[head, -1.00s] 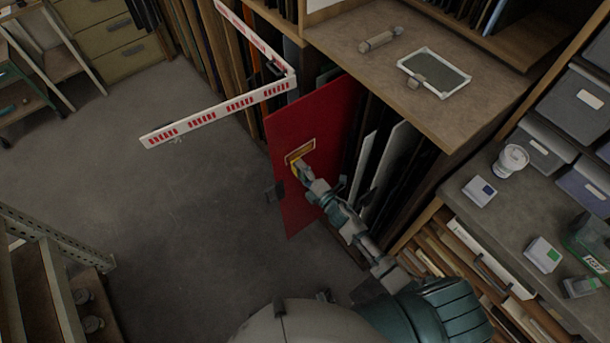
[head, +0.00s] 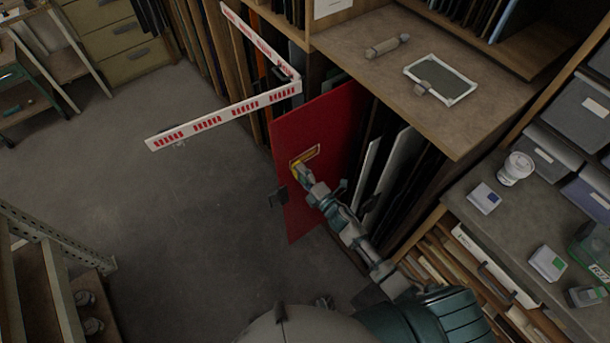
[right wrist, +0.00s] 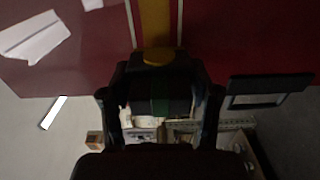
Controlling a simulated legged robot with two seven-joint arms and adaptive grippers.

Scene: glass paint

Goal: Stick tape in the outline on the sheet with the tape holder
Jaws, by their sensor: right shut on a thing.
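The red sheet (head: 325,125) stands upright, jutting from the rack. A pale rectangular outline (head: 317,148) is on its face. My right gripper (head: 301,170) is shut on the tape holder (head: 296,167), whose yellow end is at the lower left end of the outline. In the right wrist view the holder's yellow tip (right wrist: 158,57) is close to the sheet (right wrist: 222,35). A yellow strip (right wrist: 155,18) runs up from that tip between two pale lines. Contact between tip and sheet cannot be told. The gripper hides part of the outline. My left gripper is not in view.
A white barrier arm with red marks (head: 222,118) extends left above the floor. Panels fill the rack on the right. A framed screen (head: 440,78) lies on the rack top.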

